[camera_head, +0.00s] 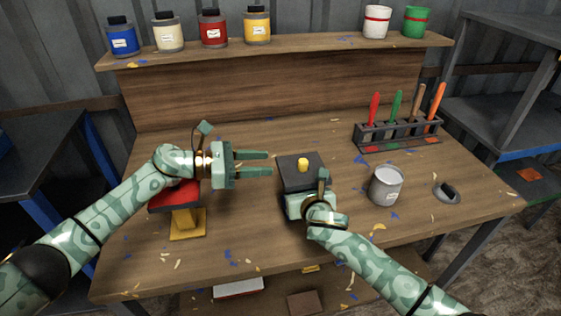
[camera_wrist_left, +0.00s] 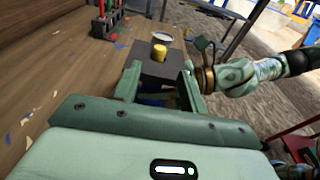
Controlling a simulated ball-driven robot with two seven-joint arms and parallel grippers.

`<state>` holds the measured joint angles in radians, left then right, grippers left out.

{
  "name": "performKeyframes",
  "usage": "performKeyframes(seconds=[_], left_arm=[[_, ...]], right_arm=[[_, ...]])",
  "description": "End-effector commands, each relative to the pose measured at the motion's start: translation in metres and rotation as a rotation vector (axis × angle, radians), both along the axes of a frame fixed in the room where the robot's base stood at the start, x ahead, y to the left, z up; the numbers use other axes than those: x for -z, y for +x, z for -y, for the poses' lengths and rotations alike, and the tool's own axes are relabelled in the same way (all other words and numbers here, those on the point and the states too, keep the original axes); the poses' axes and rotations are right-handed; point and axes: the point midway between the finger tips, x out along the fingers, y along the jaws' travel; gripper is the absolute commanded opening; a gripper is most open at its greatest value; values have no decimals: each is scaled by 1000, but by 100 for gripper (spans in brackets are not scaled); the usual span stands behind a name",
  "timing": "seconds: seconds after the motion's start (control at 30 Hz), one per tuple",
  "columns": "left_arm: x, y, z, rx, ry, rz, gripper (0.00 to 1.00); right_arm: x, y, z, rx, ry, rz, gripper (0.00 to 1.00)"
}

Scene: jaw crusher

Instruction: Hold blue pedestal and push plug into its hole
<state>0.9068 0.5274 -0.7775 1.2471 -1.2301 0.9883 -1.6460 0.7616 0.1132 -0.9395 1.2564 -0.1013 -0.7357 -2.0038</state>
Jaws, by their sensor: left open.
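The blue pedestal shows its dark square top (camera_head: 290,180) in the head view, near the middle of the bench. In the left wrist view a little blue shows under the dark top (camera_wrist_left: 146,70). The yellow plug (camera_head: 303,162) stands upright at the top's middle, with its upper part showing; it also appears in the left wrist view (camera_wrist_left: 159,52). My left gripper (camera_head: 271,163) is open and empty, left of the pedestal, fingers pointing at it. My right gripper (camera_head: 303,205) is at the pedestal's near side; its fingertips are hidden, so its hold is unclear.
A yellow stand with a red top (camera_head: 187,220) is below my left forearm. A grey can (camera_head: 385,186) and a round fitting with a black piece (camera_head: 447,193) are at right. A rack of colored handles (camera_head: 398,138) stands behind; jars line the back shelf (camera_head: 290,48).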

Motion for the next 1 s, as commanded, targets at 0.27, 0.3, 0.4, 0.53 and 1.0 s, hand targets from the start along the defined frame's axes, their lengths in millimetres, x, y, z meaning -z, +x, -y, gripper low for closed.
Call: performKeyframes(seconds=[0.27, 0.3, 0.4, 0.53, 1.0], left_arm=[[-2, -4, -12, 0, 0, 1, 42], [-2, -4, -11, 0, 0, 1, 42], [-2, -4, -11, 0, 0, 1, 42], [-2, -4, -11, 0, 0, 1, 42], [-2, -4, -11, 0, 0, 1, 42]], right_arm=[[0, 0, 0, 0, -1, -1, 0], [0, 0, 0, 0, -1, -1, 0], [0, 0, 0, 0, -1, -1, 0], [0, 0, 0, 0, -1, -1, 51], [-3, -8, 3, 1, -1, 0, 65]])
